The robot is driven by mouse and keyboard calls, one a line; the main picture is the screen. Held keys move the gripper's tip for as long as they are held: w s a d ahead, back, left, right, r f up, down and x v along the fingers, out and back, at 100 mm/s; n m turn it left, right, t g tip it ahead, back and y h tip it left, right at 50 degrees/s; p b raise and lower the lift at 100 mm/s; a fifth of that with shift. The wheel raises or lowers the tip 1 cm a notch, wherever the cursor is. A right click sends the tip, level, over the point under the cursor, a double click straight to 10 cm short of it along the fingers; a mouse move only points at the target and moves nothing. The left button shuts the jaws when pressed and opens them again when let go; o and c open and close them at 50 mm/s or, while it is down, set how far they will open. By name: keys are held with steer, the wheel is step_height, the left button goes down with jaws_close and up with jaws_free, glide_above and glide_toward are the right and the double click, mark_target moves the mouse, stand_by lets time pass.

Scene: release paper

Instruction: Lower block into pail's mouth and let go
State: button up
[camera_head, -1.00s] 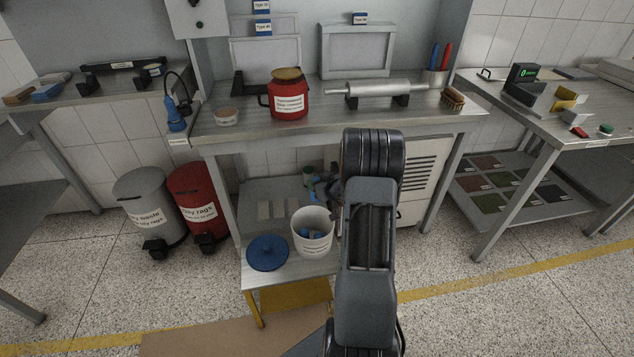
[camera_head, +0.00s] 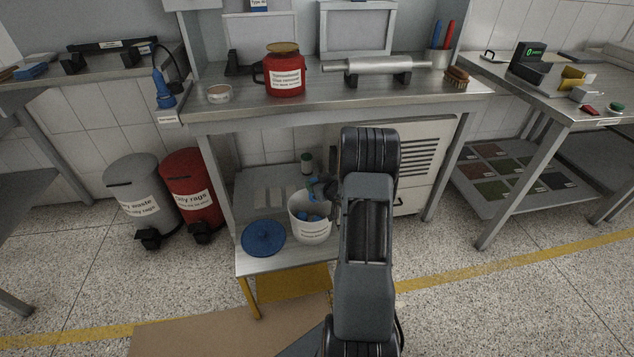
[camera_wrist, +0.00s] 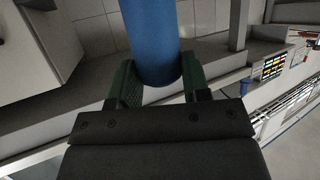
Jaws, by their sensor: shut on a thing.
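A white pail (camera_head: 309,230) with a printed label stands upright on the lower shelf below the middle bench, with blue pieces (camera_head: 313,218) inside its open mouth. In the wrist view my gripper (camera_wrist: 158,82), with green fingers, is shut on a blue, rounded block (camera_wrist: 151,38). In the head view my gripper (camera_head: 321,187) shows small at the back right of the pail's rim, partly hidden by my arm. The exact gap between the block and the mouth cannot be told. The pail does not show clearly in the wrist view.
A blue lid (camera_head: 263,239) lies on the shelf left of the pail. The bench top (camera_head: 225,118) overhangs the shelf. A white cabinet (camera_head: 425,160) stands to the right, and a red bin (camera_head: 190,185) to the left.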

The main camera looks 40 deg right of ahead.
steer(key=shift+f, duration=0.45)
steer(key=o, duration=1)
steer(key=shift+o, duration=0.2)
steer(key=shift+s, duration=0.1)
steer(key=p+v, duration=0.2)
steer(key=v, duration=1.1)
steer(key=shift+s+r, duration=0.2)
steer(key=shift+s, duration=0.1)
